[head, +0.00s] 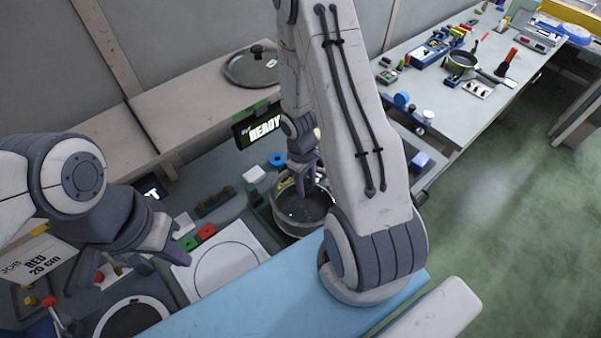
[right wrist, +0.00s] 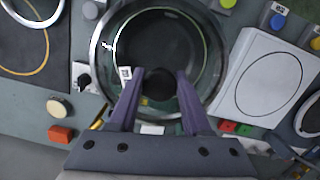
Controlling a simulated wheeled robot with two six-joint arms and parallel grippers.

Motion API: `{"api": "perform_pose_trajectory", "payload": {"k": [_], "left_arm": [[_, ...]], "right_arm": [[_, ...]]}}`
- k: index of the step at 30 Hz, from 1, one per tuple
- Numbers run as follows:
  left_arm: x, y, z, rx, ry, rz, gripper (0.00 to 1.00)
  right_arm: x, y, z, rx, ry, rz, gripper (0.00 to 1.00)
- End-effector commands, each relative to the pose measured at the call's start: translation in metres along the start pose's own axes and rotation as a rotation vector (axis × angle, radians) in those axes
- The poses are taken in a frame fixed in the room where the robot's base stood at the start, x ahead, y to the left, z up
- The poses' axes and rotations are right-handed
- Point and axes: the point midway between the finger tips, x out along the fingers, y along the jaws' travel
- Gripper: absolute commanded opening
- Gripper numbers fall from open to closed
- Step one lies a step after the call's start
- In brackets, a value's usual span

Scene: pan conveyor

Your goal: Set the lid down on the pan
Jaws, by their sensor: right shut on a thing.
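My right gripper (head: 301,186) is shut on the black knob of a clear glass lid; the knob (right wrist: 159,86) shows between the fingers in the right wrist view. The lid's glass (right wrist: 112,30) has a small white label near the knob. The dark pan (head: 300,222) is beneath the gripper in the head view, and its round outline shows through the glass. I cannot tell whether the lid's rim touches the pan. My left gripper (head: 132,266) is at lower left, its fingers apart and empty, away from the lid and pan.
Another glass lid (head: 252,66) lies on the back shelf. A screen (head: 263,128) reading READY stands behind the pan. A white plate with a ring (head: 222,262) and red and green blocks (head: 207,231) sit left of the pan. A side table (head: 440,105) holds another pan and small items.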

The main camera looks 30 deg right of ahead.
Motion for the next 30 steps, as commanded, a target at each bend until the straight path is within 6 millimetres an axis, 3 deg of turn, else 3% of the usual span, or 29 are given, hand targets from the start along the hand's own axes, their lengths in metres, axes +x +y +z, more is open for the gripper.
{"api": "perform_pose_trajectory", "payload": {"k": [21, 30], "left_arm": [[0.06, -0.004, 0.004, -0.004, 0.0, 0.0, 0.0], [0.073, -0.005, 0.004, -0.007, 0.0, 0.0, 0.0]], "right_arm": [[0.063, -0.002, -0.01, -0.004, 0.001, 0.001, 0.0], [0.077, -0.001, -0.011, -0.001, 0.001, 0.001, 0.0]]}}
